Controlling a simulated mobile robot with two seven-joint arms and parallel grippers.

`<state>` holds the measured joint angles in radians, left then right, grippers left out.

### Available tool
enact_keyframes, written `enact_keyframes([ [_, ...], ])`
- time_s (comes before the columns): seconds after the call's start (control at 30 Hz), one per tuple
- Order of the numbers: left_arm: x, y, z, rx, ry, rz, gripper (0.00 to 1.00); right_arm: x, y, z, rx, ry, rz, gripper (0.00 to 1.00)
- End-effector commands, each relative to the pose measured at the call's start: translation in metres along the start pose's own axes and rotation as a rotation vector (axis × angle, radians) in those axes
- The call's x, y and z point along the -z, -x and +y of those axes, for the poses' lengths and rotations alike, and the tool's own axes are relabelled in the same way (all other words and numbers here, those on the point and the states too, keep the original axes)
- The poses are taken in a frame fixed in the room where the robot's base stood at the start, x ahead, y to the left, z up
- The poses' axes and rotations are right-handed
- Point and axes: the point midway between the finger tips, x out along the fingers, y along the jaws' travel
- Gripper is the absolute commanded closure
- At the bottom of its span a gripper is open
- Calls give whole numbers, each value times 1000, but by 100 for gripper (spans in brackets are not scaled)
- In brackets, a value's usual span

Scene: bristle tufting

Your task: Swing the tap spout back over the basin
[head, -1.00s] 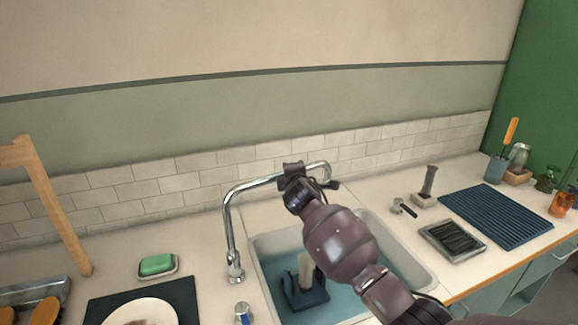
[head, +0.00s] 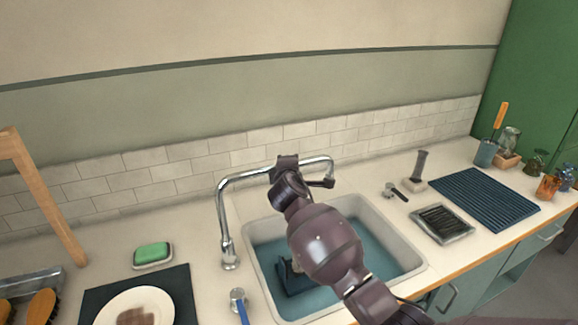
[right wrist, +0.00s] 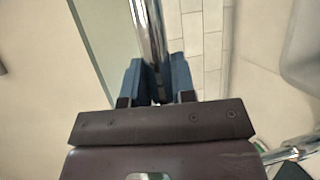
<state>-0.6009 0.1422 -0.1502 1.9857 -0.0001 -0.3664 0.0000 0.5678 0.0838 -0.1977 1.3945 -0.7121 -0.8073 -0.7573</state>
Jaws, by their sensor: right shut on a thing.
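The chrome tap spout (head: 243,178) rises from its base (head: 229,252) at the left of the basin and bends right; its dark-tipped outlet end (head: 327,182) is by the back edge of the basin. My right gripper (head: 285,165) is on the horizontal part of the spout, its fingers mostly hidden in the head view. In the right wrist view the chrome tube (right wrist: 152,45) runs between the blue fingers of my right gripper (right wrist: 158,78), which are shut on it. The basin (head: 400,232) holds bluish water. My left gripper is not in view.
A dark block (head: 293,282) sits in the basin, partly hidden by my right arm. A blue-handled tap lever (head: 239,305), green soap (head: 153,253) and a plate (head: 105,312) are left. A ribbed mat (head: 485,200) and grey tray (head: 441,224) are right.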

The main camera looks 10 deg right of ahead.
Motion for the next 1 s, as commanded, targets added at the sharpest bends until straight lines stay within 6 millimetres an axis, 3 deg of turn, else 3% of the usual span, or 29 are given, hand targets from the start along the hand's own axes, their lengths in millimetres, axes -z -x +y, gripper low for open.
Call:
enact_keyframes([
  [0.03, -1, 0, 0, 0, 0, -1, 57, 0, 0, -4, 8, -1, -2, 71],
  [0.17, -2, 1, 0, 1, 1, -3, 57, 0, 0, -4, 7, -1, -1, 51],
  [0.57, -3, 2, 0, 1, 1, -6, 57, 0, 5, -3, 4, 0, 0, 51],
  [1.0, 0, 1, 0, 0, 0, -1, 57, 0, 66, -3, 4, -1, 0, 51],
])
